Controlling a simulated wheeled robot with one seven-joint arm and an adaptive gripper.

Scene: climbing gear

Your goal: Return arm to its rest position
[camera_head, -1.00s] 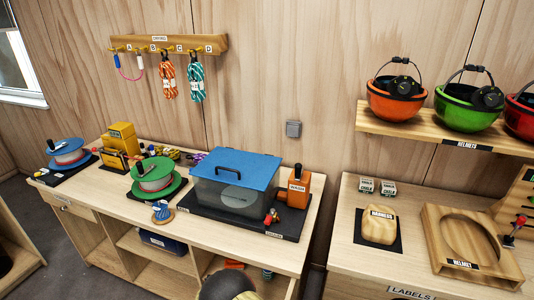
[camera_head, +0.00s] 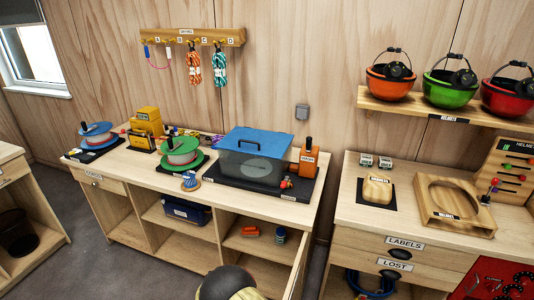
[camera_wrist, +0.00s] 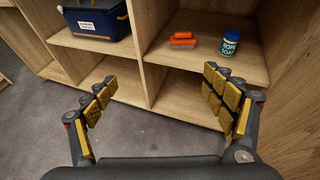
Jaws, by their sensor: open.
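My gripper (camera_wrist: 160,105) shows in the wrist view with its two yellow-padded fingers spread wide and nothing between them. It faces the open shelves of the wooden workbench (camera_head: 135,178), with grey floor below. In the head view a rounded dark and tan part of my arm shows at the bottom centre; the fingers are hidden there. An orange brush (camera_wrist: 183,40) and a blue-and-white rope soap jar (camera_wrist: 230,43) stand on the shelf beyond the right finger, apart from it.
A dark blue box (camera_wrist: 97,18) sits on the neighbouring shelf. On the benchtop are a blue-lidded tank (camera_head: 250,155), a green reel (camera_head: 182,152) and a blue reel (camera_head: 97,135). A second counter (camera_head: 345,215) stands at right under a helmet shelf (camera_head: 420,110). Grey floor (camera_head: 60,260) is clear at left.

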